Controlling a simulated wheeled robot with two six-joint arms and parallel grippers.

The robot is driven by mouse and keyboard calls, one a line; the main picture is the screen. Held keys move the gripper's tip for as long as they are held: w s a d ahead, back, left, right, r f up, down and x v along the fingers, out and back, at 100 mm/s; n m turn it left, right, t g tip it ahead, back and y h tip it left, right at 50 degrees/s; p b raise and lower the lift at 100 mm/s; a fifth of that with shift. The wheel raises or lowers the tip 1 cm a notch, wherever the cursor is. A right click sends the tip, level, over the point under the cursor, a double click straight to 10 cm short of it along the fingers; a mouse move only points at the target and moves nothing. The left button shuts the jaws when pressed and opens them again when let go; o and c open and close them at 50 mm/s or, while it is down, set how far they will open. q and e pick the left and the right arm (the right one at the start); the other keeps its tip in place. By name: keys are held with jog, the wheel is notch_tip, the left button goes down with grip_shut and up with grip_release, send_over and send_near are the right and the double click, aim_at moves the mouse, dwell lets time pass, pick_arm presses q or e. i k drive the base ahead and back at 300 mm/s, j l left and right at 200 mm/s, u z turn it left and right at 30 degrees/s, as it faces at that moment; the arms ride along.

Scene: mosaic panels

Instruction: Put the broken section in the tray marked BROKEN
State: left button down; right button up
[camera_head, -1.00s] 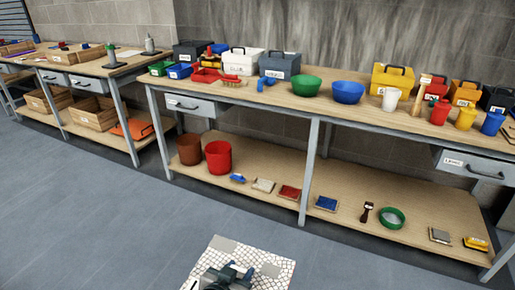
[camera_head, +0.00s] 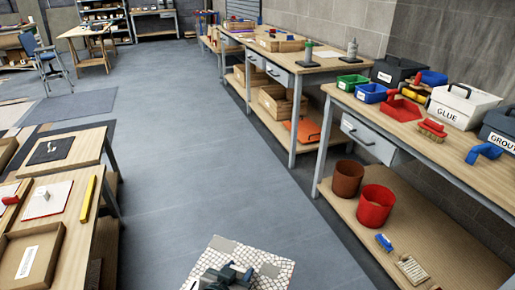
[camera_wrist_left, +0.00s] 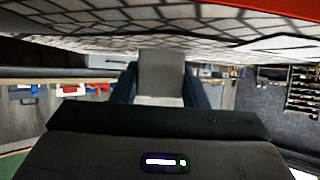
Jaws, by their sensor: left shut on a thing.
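A mosaic section (camera_head: 262,268) of pale, irregular tiles with grey patches is at the bottom centre of the head view. My left gripper (camera_head: 226,276) is shut on it and holds it in front of me, over the floor. In the left wrist view the section (camera_wrist_left: 120,28) fills the top, with its grey part (camera_wrist_left: 160,75) between the two fingers of my gripper (camera_wrist_left: 158,88). A wooden tray (camera_head: 57,236) with a white label stands on the table at lower left; its lettering is too small to read. My right gripper is out of view.
A low table (camera_head: 92,222) at left carries panels and a yellow level (camera_head: 88,198). A long workbench (camera_head: 450,160) at right carries bins and boxes, with a red bucket (camera_head: 375,207) on its lower shelf. The grey floor (camera_head: 200,180) between is clear.

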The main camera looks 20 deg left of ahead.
aim_at(27, 262)
jog(key=i+j+u, duration=0.25)
jog(key=i+u, duration=0.2)
jog(key=i+j+u, duration=0.1)
jog(key=i+u, duration=0.65)
jog(key=u, duration=0.15)
jog(key=i+u, duration=0.4)
jog(key=i+l+u, duration=0.4)
jog(key=i, duration=0.15)
jog(key=i+l+u, duration=0.25)
jog(key=i+u, duration=0.15)
jog(key=i+l+u, duration=0.3)
jog(key=u, duration=0.15)
jog(key=i+l+u, duration=0.3)
jog(key=u, duration=0.2)
jog(key=i+l+u, duration=0.2)
jog(key=l+u, duration=0.25)
jog(key=l, duration=0.15)
